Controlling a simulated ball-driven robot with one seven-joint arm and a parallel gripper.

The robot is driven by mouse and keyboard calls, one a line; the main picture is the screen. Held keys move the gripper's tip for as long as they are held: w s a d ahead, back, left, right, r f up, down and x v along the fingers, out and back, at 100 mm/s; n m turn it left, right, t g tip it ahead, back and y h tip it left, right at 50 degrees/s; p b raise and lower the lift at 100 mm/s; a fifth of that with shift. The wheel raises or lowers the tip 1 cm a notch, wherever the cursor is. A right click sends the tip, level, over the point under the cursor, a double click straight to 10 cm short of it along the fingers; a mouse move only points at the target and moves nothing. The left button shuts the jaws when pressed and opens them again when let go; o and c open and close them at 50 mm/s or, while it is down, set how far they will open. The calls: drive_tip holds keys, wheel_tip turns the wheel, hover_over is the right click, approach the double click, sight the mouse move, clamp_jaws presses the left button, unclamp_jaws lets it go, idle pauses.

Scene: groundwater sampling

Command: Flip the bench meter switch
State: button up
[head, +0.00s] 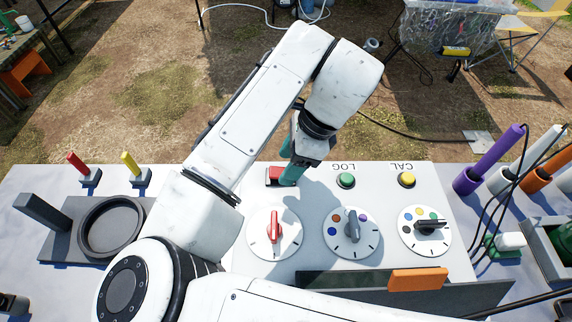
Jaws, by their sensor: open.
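The bench meter (320,215) is a pale panel in front of me, with dials and labelled buttons. A small red switch (274,173) sits near its far edge, left of the green LOG button. My gripper (289,178) points down at the right side of this switch, and its teal fingers cover part of it. The gripper is open. I cannot tell whether a fingertip touches the switch, nor which way the switch is set.
A green button (346,180) and a yellow button (407,179) are right of my gripper. Three dials (351,232) stand nearer. A red-handled lever (77,163) and yellow-handled lever (130,163) are at left. A purple probe (497,153) and cables stand at right.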

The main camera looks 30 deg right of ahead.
drive_tip(key=shift+x, duration=0.85)
